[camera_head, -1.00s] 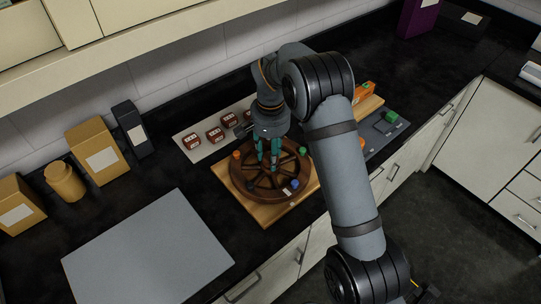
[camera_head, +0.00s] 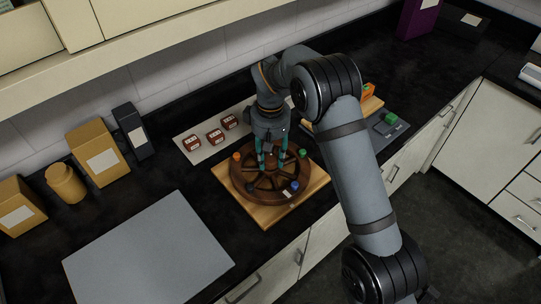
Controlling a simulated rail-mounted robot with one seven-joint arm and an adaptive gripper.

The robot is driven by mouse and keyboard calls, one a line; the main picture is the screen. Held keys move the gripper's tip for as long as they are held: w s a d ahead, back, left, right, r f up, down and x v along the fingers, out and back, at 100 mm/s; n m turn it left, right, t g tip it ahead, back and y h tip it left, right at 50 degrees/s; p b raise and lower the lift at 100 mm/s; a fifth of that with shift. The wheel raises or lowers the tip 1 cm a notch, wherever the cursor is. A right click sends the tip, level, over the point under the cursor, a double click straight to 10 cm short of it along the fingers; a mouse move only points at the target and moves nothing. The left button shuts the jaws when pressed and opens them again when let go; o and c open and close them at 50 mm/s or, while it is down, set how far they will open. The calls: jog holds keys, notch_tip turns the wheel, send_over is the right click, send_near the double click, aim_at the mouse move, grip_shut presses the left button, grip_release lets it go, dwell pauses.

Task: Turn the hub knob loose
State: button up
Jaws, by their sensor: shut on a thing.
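A round brown spoked wheel (camera_head: 247,186) lies on a square wooden board (camera_head: 267,217) on the black counter. Its rim carries an orange knob (camera_head: 236,156), a green knob (camera_head: 303,153) and a blue knob (camera_head: 295,186). My gripper (camera_head: 272,166) points down over the wheel's middle with its teal fingers close together. It is shut on the hub knob, which the fingers and their shadow mostly hide. I cannot make out the knob's shape or how far it is turned.
A white strip with red-brown blocks (camera_head: 215,137) lies behind the wheel. A grey sheet (camera_head: 148,250) covers the counter at front left. Boxes (camera_head: 98,155) and a yellow jar (camera_head: 66,183) stand along the wall. A grey pad with a green block (camera_head: 391,118) lies to the right.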

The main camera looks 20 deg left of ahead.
aim_at(271, 158)
jog(key=n+p, duration=0.1)
jog(key=n, duration=0.3)
jog(key=shift+n, duration=0.3)
jog(key=n, duration=0.4)
jog(key=shift+p, duration=0.4)
jog(key=shift+n, duration=0.3)
jog(key=o, duration=1.1)
jog(key=shift+o, duration=0.2)
notch_tip(271, 158, up, 12)
